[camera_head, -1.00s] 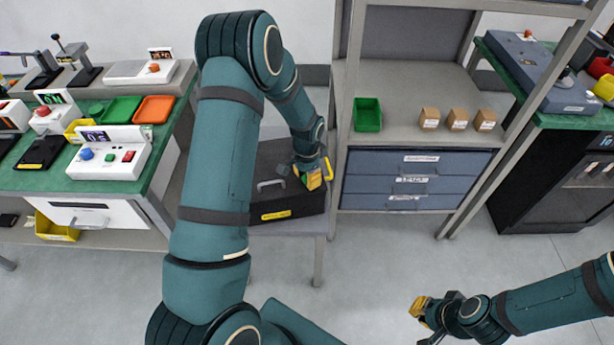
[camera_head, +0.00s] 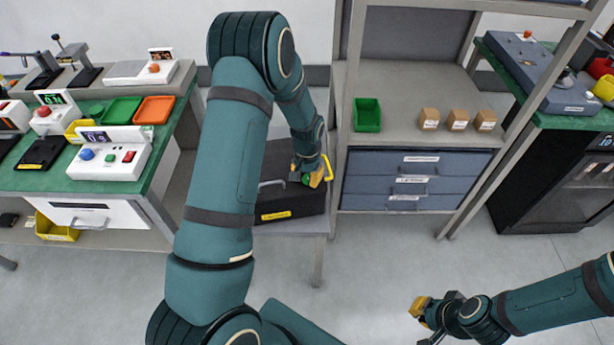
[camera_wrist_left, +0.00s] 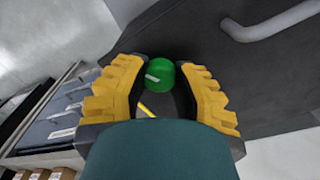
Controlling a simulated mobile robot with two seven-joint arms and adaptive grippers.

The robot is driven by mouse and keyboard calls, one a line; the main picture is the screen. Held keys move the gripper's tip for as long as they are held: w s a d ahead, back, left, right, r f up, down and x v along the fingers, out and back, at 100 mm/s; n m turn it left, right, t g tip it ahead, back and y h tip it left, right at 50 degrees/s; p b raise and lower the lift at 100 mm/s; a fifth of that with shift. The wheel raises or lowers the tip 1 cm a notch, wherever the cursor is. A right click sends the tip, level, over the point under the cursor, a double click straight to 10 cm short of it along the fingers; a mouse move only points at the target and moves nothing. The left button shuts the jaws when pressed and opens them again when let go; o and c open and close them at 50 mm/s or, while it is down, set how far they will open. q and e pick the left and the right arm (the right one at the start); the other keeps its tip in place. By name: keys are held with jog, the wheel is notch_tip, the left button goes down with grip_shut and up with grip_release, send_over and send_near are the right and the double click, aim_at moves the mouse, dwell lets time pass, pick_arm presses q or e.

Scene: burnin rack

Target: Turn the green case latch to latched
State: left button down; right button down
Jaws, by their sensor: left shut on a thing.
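The green case latch (camera_wrist_left: 160,76) is a round green knob with a pale bar mark on the dark case (camera_wrist_left: 150,35). In the left wrist view it sits between the yellow fingertips of my left gripper (camera_wrist_left: 160,82), which is shut on it. In the head view the case (camera_head: 290,206) has a grey handle and a yellow label. My left gripper (camera_head: 311,174) is at its right part, with a bit of the green latch (camera_head: 305,179) showing beside it. My right gripper (camera_head: 425,308) is over the floor at lower right, its fingers too small to judge.
A rack shelf with a green bin (camera_head: 367,115) and small brown boxes (camera_head: 457,119) stands right of the case, above blue drawers (camera_head: 415,180). A green-topped bench with devices (camera_head: 110,155) is at left. The floor in front is clear.

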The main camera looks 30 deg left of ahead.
aim_at(307, 177)
pick_arm(q)
jog(key=n+p, duration=0.1)
jog(key=n, duration=0.5)
jog(key=shift+n, duration=0.3)
jog(key=n+p, duration=0.2)
jog(key=n, duration=0.4)
jog(key=shift+n, duration=0.3)
jog(key=c, duration=0.7)
grip_release()
notch_tip(307, 177, up, 12)
dwell(0.3)
